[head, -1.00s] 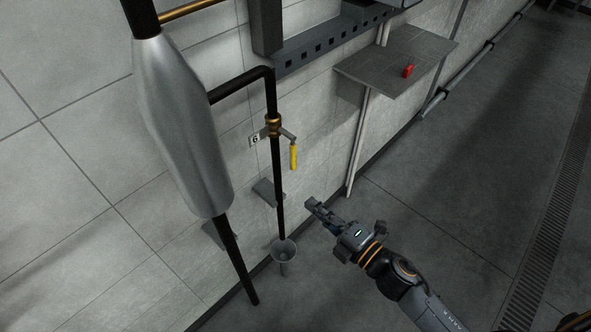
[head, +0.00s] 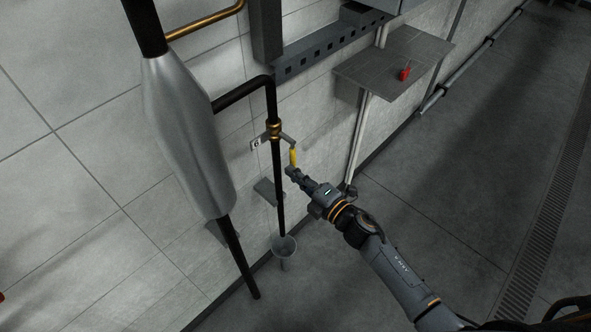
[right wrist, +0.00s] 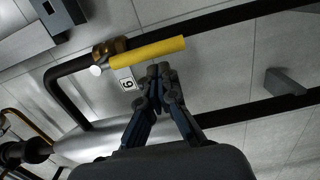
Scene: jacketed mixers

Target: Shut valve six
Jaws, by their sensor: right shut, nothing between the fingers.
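The valve is a brass body (head: 274,130) on a thin black vertical pipe, with a yellow handle (head: 293,157) hanging down at its right. A tag with the number 6 (head: 256,143) sits beside it; the tag also shows in the right wrist view (right wrist: 127,84). In that view the yellow handle (right wrist: 150,52) lies across the picture just beyond my fingertips. My right gripper (head: 291,172) is shut and empty, its tips close to the lower end of the handle. I cannot tell whether they touch. My left gripper is not in view.
A grey funnel (head: 284,246) stands under the pipe. A large silver jacketed vessel (head: 188,135) is at the left. A grey shelf (head: 385,70) on the wall holds a small red object (head: 404,73).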

